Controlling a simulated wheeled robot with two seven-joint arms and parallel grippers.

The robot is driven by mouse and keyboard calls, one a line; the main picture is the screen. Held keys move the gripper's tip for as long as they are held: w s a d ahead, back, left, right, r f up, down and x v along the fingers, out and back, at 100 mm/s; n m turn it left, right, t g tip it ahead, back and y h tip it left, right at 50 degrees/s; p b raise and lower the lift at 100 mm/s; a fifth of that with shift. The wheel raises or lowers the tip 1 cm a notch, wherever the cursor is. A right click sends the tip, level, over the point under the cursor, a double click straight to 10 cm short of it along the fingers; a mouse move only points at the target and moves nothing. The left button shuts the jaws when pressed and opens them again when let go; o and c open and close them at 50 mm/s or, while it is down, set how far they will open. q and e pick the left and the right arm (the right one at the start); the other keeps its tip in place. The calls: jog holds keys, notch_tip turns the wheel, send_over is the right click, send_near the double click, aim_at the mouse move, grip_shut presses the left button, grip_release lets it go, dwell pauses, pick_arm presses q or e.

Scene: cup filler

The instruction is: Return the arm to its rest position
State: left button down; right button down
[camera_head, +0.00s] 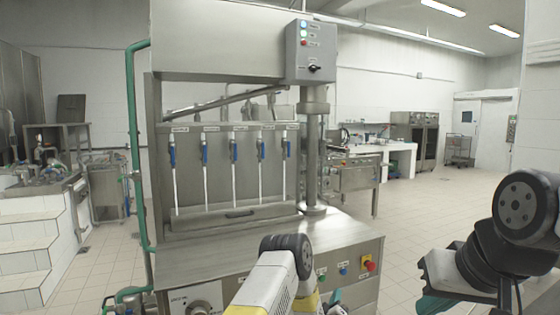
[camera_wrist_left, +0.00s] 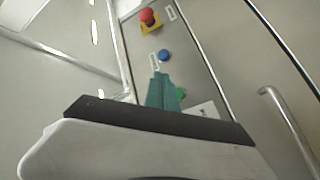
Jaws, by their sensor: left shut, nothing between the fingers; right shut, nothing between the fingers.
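My left arm comes in at the bottom middle of the head view, in front of the filling machine (camera_head: 240,250). The teal fingers of my left gripper (camera_head: 334,300) show low beside the machine's front panel. In the left wrist view the left gripper (camera_wrist_left: 162,88) is shut and empty, with the panel behind it. My right arm is at the right edge of the head view. Only a teal part of my right gripper (camera_head: 431,304) shows at the bottom edge, and it is shut and empty.
The front panel carries a red emergency button (camera_head: 369,265), a blue button (camera_head: 343,271) and a green button (camera_wrist_left: 180,93). A green pipe (camera_head: 133,150) runs up the machine's left side. Tiled steps (camera_head: 30,230) stand at left. Open tiled floor (camera_head: 430,210) lies to the right.

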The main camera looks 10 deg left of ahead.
pick_arm(q)
jog(key=a+r+m+g, duration=0.2)
jog(key=a+r, duration=0.1)
jog(key=r, duration=0.8)
jog(key=a+r+m+g, duration=0.2)
jog(key=r, duration=0.9)
jog(key=s+a+r+m+g, duration=0.25)
jog(key=s+a+r, duration=0.25)
jog(key=s+r, duration=0.6)
jog(key=s+a+m+g, duration=0.1)
jog(key=s+a+g, duration=0.1)
jog(key=s, duration=1.4)
jog(key=s+a+m+g+y, duration=0.1)
jog(key=s+a+g, duration=0.2)
jog(key=s, duration=1.4)
jog(key=shift+s+r+g, duration=0.2)
jog(key=shift+r+g, duration=0.15)
jog(key=shift+g, duration=0.1)
jog(key=shift+w+a, duration=0.15)
jog(key=shift+a, duration=0.05)
